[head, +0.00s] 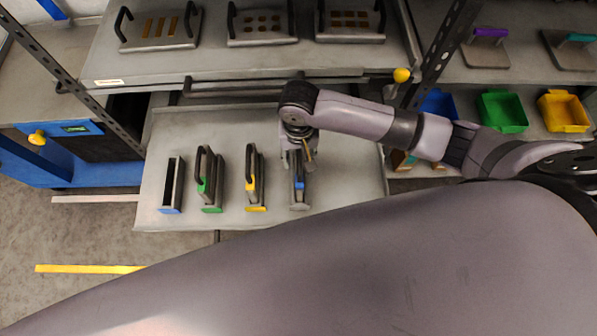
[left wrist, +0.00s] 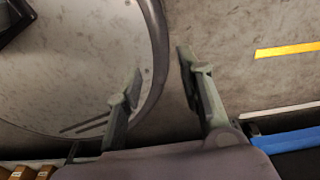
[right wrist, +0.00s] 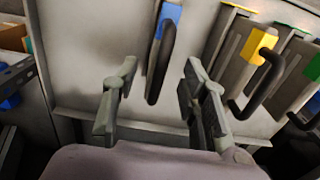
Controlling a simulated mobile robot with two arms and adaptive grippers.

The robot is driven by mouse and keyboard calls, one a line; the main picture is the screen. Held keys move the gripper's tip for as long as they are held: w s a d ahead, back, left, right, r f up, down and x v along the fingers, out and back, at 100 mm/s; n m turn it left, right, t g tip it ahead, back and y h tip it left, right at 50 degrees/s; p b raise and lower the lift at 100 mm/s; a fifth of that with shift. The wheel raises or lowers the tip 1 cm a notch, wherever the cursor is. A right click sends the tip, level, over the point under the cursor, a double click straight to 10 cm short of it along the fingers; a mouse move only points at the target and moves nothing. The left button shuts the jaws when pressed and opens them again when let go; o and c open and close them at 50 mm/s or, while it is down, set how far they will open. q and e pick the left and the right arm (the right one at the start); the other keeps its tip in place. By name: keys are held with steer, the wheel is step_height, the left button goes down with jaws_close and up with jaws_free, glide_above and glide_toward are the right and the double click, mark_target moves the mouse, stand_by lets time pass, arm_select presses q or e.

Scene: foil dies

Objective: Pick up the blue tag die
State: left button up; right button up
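The blue tag die (right wrist: 160,65) shows in the right wrist view as a dark handle with a blue tag at its top end. In the head view its blue part (head: 299,184) shows just below my right gripper (head: 298,158), which partly hides it. In the right wrist view my right gripper (right wrist: 160,82) is open, with the die's handle between and beyond its fingertips; I see no contact. My left gripper (left wrist: 160,70) is open and empty, over the floor and a round grey surface in the left wrist view. It is out of the head view.
On the grey shelf (head: 340,200), a yellow tag die (head: 254,180) and a green tag die (head: 208,185) stand left of the blue one. A dark blue-fronted holder (head: 171,185) without a handle stands farther left. An upper shelf (head: 220,60) lies behind. Coloured bins, including green (head: 503,112), are right.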

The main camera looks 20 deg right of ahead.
steer(key=shift+f, duration=1)
step_height(320, 180, down, 4)
steer(key=shift+w+r, duration=0.15)
steer(key=shift+f, duration=0.55)
arm_select(q)
steer(key=shift+w, duration=0.7)
arm_select(e)
steer(key=shift+c, duration=0.4)
steer(key=c, duration=0.5)
jaws_close()
arm_select(q)
steer(key=shift+w, duration=0.4)
